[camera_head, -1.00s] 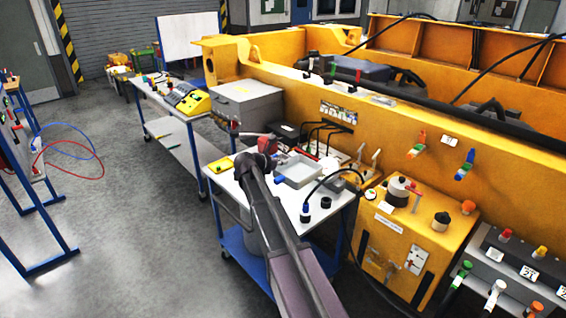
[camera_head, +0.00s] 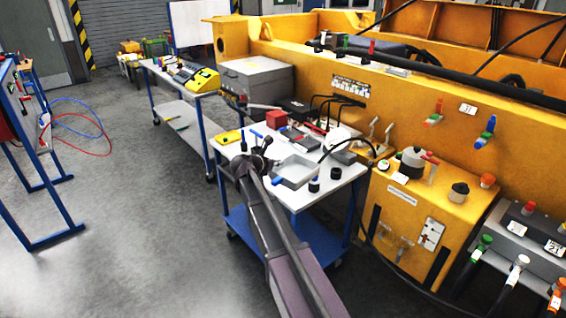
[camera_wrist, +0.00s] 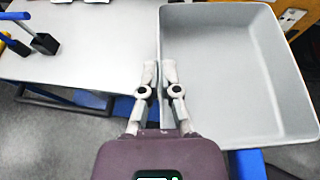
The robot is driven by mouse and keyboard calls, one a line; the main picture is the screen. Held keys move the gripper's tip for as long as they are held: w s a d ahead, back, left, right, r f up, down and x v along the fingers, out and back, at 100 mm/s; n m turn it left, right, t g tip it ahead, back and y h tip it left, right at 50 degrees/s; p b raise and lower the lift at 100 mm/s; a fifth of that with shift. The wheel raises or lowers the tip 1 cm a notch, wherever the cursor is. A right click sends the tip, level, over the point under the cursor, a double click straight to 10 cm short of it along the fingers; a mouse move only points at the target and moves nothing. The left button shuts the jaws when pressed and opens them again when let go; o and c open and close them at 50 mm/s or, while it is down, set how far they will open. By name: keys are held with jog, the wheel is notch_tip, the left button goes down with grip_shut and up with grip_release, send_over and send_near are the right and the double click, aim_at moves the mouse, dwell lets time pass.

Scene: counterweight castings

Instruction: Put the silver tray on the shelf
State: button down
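The silver tray (camera_head: 296,171) is a shallow grey open box near the left front edge of the white-topped cart (camera_head: 330,192). In the wrist view the empty tray (camera_wrist: 225,70) fills the right side, with its left wall between my fingertips. My gripper (camera_wrist: 160,72) is closed on that wall, one finger outside and one inside. In the head view my gripper (camera_head: 262,150) is at the tray's left side. I cannot tell whether the tray is clear of the cart top. A pale lower shelf (camera_head: 180,118) is on the cart further back; this cart has a blue lower shelf (camera_head: 318,243).
Black cylinders (camera_head: 314,186), a red box (camera_head: 276,121) and cables crowd the cart top. A yellow machine (camera_head: 420,215) stands right of it. A blue-framed stand (camera_head: 35,150) is at the left. Grey floor (camera_head: 150,220) is open between.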

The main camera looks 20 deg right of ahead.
jog(key=s+a+f+n+t+y+b, duration=0.1)
jog(key=a+f+b, duration=0.4)
jog(key=f+b, duration=0.9)
jog(key=s+a+f+n+t+b, duration=0.1)
jog(key=a+f+b, duration=0.5)
jog(key=f+b, duration=0.9)
jog(key=s+a+f+n+t+y+b, duration=0.1)
jog(key=a+f+b, duration=0.5)
jog(key=f+b, duration=0.9)
jog(key=shift+s+f+n+t+y, duration=0.3)
jog(key=shift+f+n+t, duration=0.15)
jog(key=shift+f, duration=0.45)
jog(key=shift+s, duration=0.1)
